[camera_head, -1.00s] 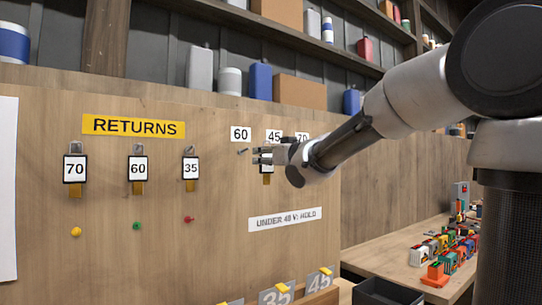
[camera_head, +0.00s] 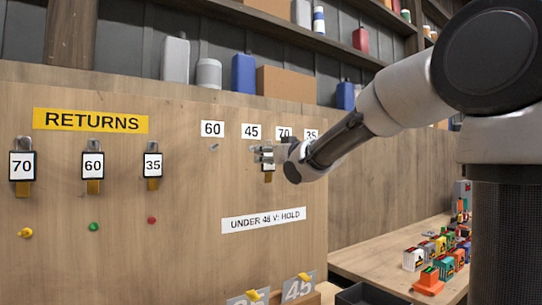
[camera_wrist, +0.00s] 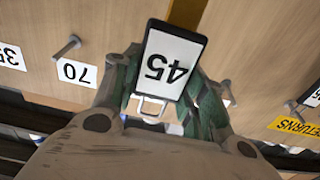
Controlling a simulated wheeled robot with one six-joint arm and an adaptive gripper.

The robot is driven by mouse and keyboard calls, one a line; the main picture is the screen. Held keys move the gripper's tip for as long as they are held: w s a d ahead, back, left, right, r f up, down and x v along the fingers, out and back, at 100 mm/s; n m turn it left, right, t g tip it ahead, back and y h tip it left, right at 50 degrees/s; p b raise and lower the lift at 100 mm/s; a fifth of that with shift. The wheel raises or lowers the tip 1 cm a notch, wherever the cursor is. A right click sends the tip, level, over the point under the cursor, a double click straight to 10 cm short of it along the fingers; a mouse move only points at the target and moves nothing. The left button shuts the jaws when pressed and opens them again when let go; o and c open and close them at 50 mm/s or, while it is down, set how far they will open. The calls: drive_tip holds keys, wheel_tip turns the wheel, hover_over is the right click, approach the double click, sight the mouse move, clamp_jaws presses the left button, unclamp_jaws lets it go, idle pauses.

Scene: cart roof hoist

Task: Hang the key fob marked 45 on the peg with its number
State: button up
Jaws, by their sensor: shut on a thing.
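The key fob marked 45 (camera_wrist: 168,64) is dark-framed with a white face. It is pinched between the green-padded fingers of my gripper (camera_wrist: 160,100), and its number appears upside down in the wrist view. In the head view my gripper (camera_head: 262,154) is at the board, just below and slightly right of the label 45 (camera_head: 252,131). The peg under label 45 is hidden or unclear behind the fingers. I cannot tell whether the fob touches it.
The board also has labels 60 (camera_head: 212,129), 70 (camera_head: 283,133) and 35 (camera_head: 311,135). A bare peg (camera_wrist: 66,48) stands by label 70. Fobs 70 (camera_head: 22,166), 60 (camera_head: 92,165) and 35 (camera_head: 152,165) hang under the RETURNS sign (camera_head: 90,121). A cluttered bench (camera_head: 385,240) is at right.

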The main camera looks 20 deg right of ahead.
sight(251, 158)
drive_tip(key=shift+f+x, duration=0.15)
drive_tip(key=shift+x, duration=1.4)
drive_tip(key=shift+f+x, duration=0.1)
drive_tip(key=shift+x, duration=1.4)
drive_tip(key=shift+w+a+f, duration=0.15)
drive_tip(key=shift+w+a, duration=0.1)
drive_tip(key=shift+w, duration=0.4)
drive_tip(key=o, duration=1.2)
drive_tip(key=shift+s, duration=0.1)
